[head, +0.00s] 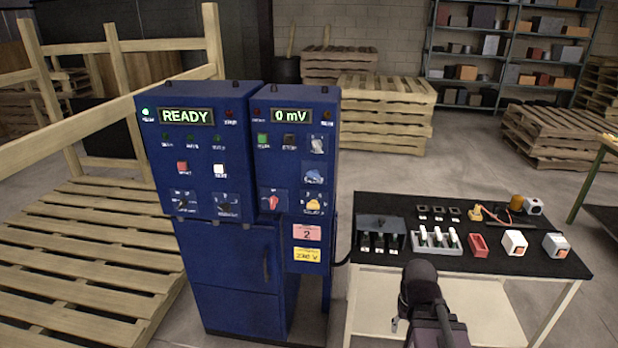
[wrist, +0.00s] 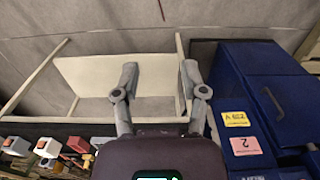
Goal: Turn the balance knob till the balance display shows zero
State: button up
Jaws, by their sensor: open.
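The balance display (head: 291,115) on the right-hand blue cabinet (head: 265,150) reads 0 mV in green. Below it are a grey knob (head: 316,145), a blue knob (head: 314,178), a red knob (head: 273,201) and a yellow knob (head: 314,202). Their labels are too small to read, so I cannot tell which is the balance knob. My gripper (wrist: 160,80) is open and empty in the wrist view, apart from the cabinet, which shows at the right there. In the head view my arm is in front of the table, with the fingertips unclear.
The left-hand cabinet's display (head: 186,116) reads READY. A black-topped table (head: 380,207) right of the cabinets holds a tray of white pieces (head: 437,251), a red box (head: 479,245) and white boxes with red switches (head: 514,243). Wooden pallets (head: 385,105) stand behind.

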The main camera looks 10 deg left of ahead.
jog(key=shift+a, duration=0.2)
jog(key=w+r+n+t+h, duration=0.1)
jog(key=w+r+t+h, duration=0.25)
jog(key=w, duration=0.75)
jog(key=n+t+y, duration=0.3)
jog(key=n+t, duration=1)
jog(key=t, duration=0.2)
send_near(313, 178)
jog(key=s, duration=0.4)
jog(key=shift+w+r+g, duration=0.25)
jog(key=shift+r, duration=0.05)
jog(key=shift+w, duration=0.1)
jog(key=w, duration=1.3)
jog(key=shift+w+d, duration=0.15)
jog(key=shift+w, duration=0.2)
